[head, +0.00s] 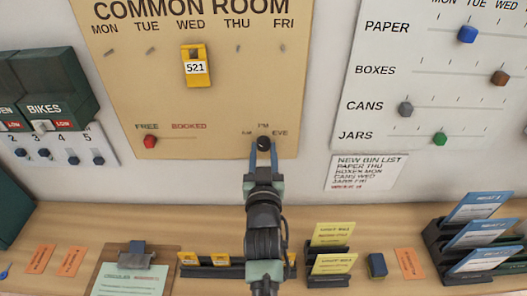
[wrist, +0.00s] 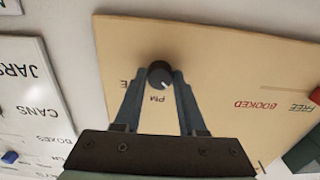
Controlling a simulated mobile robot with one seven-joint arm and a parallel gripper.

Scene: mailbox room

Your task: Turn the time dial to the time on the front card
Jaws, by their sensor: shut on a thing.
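The time dial (head: 264,143) is a small dark round knob at the lower right of the tan Common Room board (head: 225,110), with AM, PM and EVE labels around it. My gripper (head: 263,147) is shut on the dial, one finger on each side. The upside-down wrist view shows the dial (wrist: 159,75) between my fingertips, its pale mark pointing down and slightly right, near the PM label; the fingers hide part of the other labels. The front card (head: 334,264) is yellow, in a dark holder on the counter; its writing is too small to read.
A yellow tag 521 (head: 195,66) hangs under WED. A red slider knob (head: 150,141) sits at FREE. The bin board (head: 440,90) is to the right.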

